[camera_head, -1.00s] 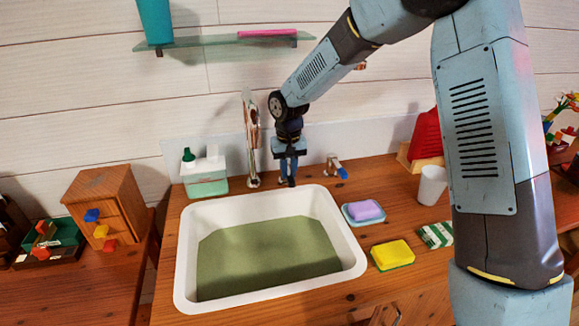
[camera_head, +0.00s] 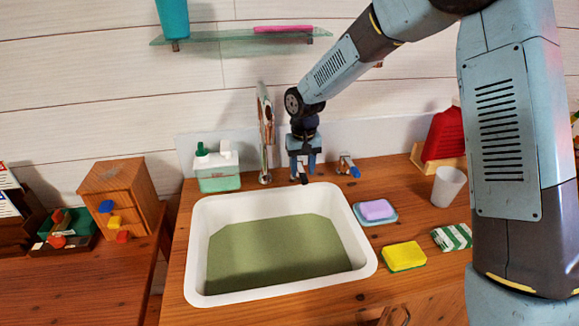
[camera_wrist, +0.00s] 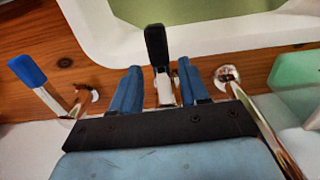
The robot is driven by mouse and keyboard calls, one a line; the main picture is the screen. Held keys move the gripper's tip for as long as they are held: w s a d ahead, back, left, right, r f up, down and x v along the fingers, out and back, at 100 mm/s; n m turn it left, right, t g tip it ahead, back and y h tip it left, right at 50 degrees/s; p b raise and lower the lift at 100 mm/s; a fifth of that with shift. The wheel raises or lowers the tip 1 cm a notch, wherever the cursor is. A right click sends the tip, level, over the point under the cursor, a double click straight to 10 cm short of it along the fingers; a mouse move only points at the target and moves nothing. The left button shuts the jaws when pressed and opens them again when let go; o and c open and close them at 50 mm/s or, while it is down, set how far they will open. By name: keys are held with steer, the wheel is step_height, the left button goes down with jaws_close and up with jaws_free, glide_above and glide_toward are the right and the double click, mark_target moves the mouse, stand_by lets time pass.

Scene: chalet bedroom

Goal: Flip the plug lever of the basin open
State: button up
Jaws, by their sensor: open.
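The white basin (camera_head: 200,270) is set in the wooden counter and shows a flat green inside. Behind its rear rim, my gripper (camera_head: 301,168) points down, open. In the wrist view, a black-tipped lever (camera_wrist: 157,48) with a metal base stands between the two blue fingers of my gripper (camera_wrist: 158,75), with small visible gaps on both sides. A blue-tipped metal lever (camera_wrist: 38,82) is left of the fingers in that view; it stands right of my gripper in the head view (camera_head: 348,165). The pictures do not label which lever works the plug.
The tall tap (camera_head: 265,135) stands close left of my gripper, with a soap dispenser (camera_head: 217,170) farther left. A purple soap on a dish (camera_head: 376,210), a yellow sponge (camera_head: 404,256) and a white cup (camera_head: 448,186) are on the right. A glass shelf (camera_head: 215,36) hangs above.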

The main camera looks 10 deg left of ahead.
mark_target(302, 171)
steer(key=shift+a+r, duration=0.1)
steer(key=shift+r, duration=0.05)
steer(key=shift+s+r, duration=0.1)
steer(key=shift+r, duration=3.75)
